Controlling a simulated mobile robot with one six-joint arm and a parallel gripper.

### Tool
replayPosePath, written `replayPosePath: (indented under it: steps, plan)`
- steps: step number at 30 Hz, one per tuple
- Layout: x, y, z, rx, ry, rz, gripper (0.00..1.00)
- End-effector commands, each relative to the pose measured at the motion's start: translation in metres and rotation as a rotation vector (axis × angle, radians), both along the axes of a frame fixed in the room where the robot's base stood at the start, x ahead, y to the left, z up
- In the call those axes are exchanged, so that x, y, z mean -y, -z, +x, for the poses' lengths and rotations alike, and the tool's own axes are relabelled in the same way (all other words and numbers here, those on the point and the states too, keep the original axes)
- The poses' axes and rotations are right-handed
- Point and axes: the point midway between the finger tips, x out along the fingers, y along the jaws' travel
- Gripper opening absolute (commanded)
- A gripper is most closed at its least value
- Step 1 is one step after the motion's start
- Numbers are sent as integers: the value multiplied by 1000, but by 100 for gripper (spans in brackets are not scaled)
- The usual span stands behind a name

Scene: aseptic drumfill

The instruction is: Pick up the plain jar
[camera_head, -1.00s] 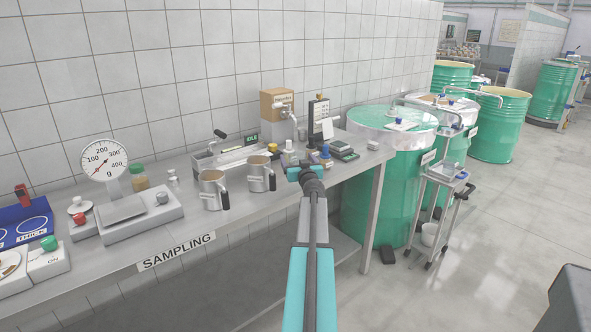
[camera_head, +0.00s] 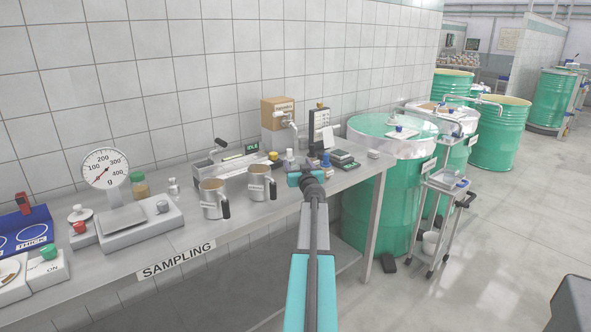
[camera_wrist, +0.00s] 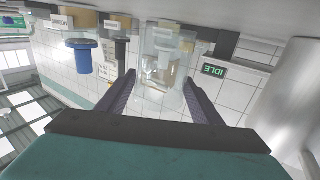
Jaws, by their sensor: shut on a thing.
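The plain jar (camera_wrist: 160,72) is a clear see-through jar in the wrist view, between the fingers of my gripper (camera_wrist: 160,88). The fingers lie along both its sides and are shut on it. The wrist view is upside down, and I cannot tell whether the jar's base touches the bench. In the head view my gripper (camera_head: 306,179) is over the right part of the sampling bench (camera_head: 215,240), right of the two metal mugs. The held jar is not clear to see there.
A metal mug (camera_head: 258,186) stands left of my gripper, with another mug (camera_head: 211,200) beside it. A small white-topped bottle (camera_head: 289,160) and a blue-topped item (camera_head: 326,163) stand close behind. A scale (camera_head: 125,215) is at left. Green drums (camera_head: 385,190) stand beyond the bench's right end.

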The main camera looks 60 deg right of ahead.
Motion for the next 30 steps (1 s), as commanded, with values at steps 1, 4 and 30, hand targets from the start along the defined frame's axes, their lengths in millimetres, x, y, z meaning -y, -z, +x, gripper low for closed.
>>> replayPosePath:
  steps: [1, 4, 30]
  plan:
    - [0, -5, 0, 0, 0, -1, 36]
    - [0, -14, 0, 0, 0, -1, 36]
    - [-68, -29, -82, 0, 1, -1, 36]
